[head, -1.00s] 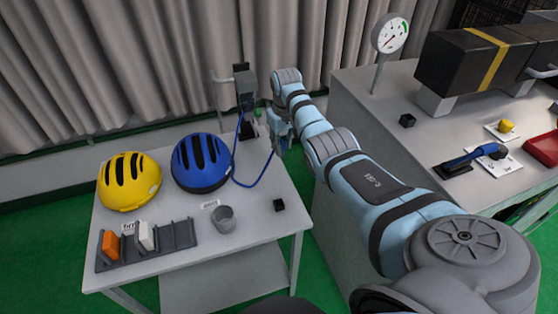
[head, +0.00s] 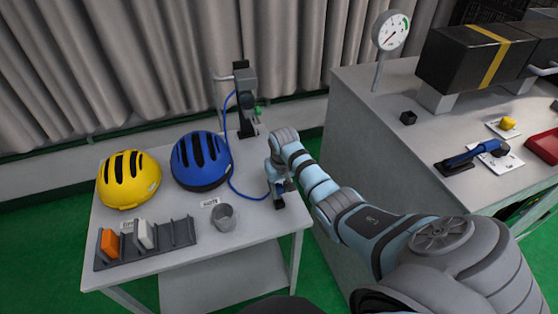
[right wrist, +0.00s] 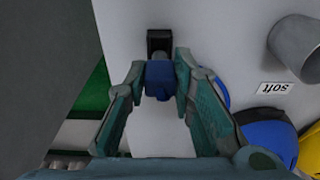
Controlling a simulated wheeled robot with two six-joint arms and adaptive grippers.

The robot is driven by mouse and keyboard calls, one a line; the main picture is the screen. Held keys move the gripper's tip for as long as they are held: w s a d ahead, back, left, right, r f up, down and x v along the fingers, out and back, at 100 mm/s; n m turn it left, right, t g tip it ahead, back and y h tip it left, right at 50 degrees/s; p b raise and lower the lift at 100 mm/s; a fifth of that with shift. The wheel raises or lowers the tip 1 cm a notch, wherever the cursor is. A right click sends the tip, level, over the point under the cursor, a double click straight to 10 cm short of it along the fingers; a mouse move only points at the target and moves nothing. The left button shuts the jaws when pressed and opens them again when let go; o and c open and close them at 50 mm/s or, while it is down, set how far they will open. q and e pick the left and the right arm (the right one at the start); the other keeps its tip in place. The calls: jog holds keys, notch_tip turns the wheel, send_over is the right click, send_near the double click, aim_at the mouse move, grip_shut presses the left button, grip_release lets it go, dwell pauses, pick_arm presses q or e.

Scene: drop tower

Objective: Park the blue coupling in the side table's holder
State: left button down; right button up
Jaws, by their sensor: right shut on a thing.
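My right gripper (head: 278,184) is shut on the blue coupling (right wrist: 158,80), low over the right front of the side table (head: 240,247). The small black holder (right wrist: 158,42) stands on that table, directly beyond the coupling in the right wrist view. The coupling's grey tip points at the holder and overlaps it in that view; I cannot tell whether it is inside. In the head view the holder (head: 279,204) is right under the gripper. A blue hose (head: 229,130) runs from the coupling to the dark stand (head: 245,98). My left gripper is not in view.
Near the holder are a grey cup (head: 224,217), a blue helmet (head: 201,160) and a yellow helmet (head: 128,179). A grey rack (head: 147,256) holds orange and white blocks. The taller grey bench (head: 352,120) stands close on the right, with a pressure gauge (head: 391,31).

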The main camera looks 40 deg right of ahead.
aim_at(280, 194)
jog(key=shift+f, duration=0.25)
jog(key=shift+f, duration=0.15)
jog(key=shift+f+b, duration=0.95)
jog(key=shift+f, duration=0.4)
jog(key=shift+f, duration=0.2)
jog(key=o, duration=1)
jog(key=shift+s, duration=0.1)
notch_tip(280, 194, up, 12)
jog(key=s, duration=0.1)
jog(key=shift+s+a, duration=0.2)
jog(key=shift+a, duration=0.05)
